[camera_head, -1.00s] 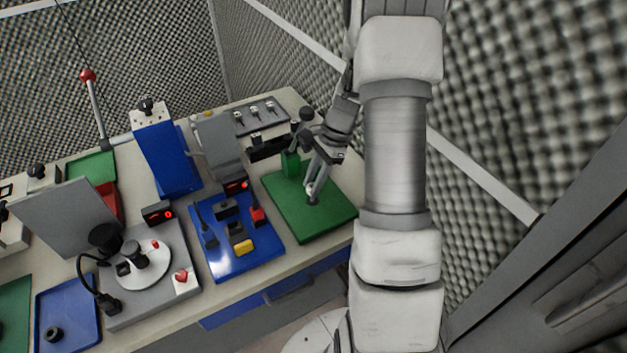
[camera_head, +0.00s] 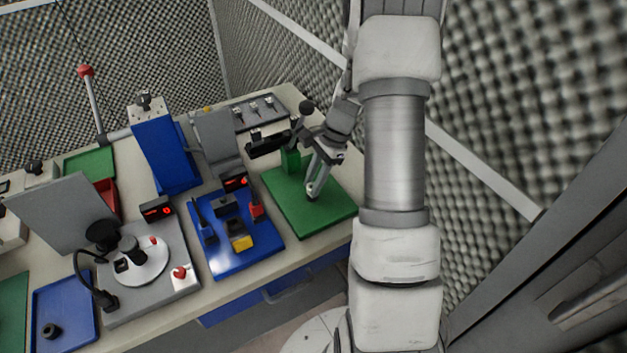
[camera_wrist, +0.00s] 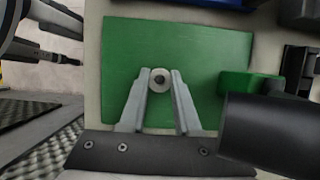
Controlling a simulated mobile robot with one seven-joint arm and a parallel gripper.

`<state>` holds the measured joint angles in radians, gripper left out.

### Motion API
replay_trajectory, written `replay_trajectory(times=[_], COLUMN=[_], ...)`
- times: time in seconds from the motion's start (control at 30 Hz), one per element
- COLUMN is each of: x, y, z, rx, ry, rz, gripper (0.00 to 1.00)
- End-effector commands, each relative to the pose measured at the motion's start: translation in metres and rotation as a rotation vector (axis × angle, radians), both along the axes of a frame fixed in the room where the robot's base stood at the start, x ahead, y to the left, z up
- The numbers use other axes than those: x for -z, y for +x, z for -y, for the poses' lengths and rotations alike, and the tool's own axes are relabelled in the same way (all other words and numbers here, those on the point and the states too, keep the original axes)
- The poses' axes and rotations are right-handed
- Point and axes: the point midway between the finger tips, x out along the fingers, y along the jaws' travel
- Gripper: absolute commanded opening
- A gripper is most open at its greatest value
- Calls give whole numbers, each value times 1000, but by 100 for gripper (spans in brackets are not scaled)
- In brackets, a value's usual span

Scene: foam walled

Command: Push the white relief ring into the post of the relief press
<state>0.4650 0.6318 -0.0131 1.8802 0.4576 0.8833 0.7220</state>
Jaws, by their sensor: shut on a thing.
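The white relief ring (camera_wrist: 159,79) is a small pale ring with a dark centre, seen from above in the wrist view. My gripper (camera_wrist: 160,76) is shut on it, one fingertip on each side. In the head view my gripper (camera_head: 313,190) is low over the green base plate (camera_head: 318,217) of the relief press; the ring is too small to make out there. The press has a green column (camera_head: 291,162) and a black lever head. Any post under the ring is hidden, and I cannot tell the ring's height above the plate.
A dark cylinder (camera_wrist: 268,132) at the lower right of the wrist view stands close beside my fingers. A blue panel (camera_head: 238,262) with black, red and yellow parts lies left of the green plate. Foam walls stand behind and to the right. The plate's front is clear.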

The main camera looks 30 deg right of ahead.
Motion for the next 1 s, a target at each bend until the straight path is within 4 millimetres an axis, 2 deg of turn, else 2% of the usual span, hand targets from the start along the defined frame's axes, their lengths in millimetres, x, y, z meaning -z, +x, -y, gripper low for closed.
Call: replay_trajectory(times=[0.97,1.0], x=[23,22], y=[0,0], z=[0,0], rx=[0,0], ry=[0,0], rz=[-1,0], gripper=[0,36])
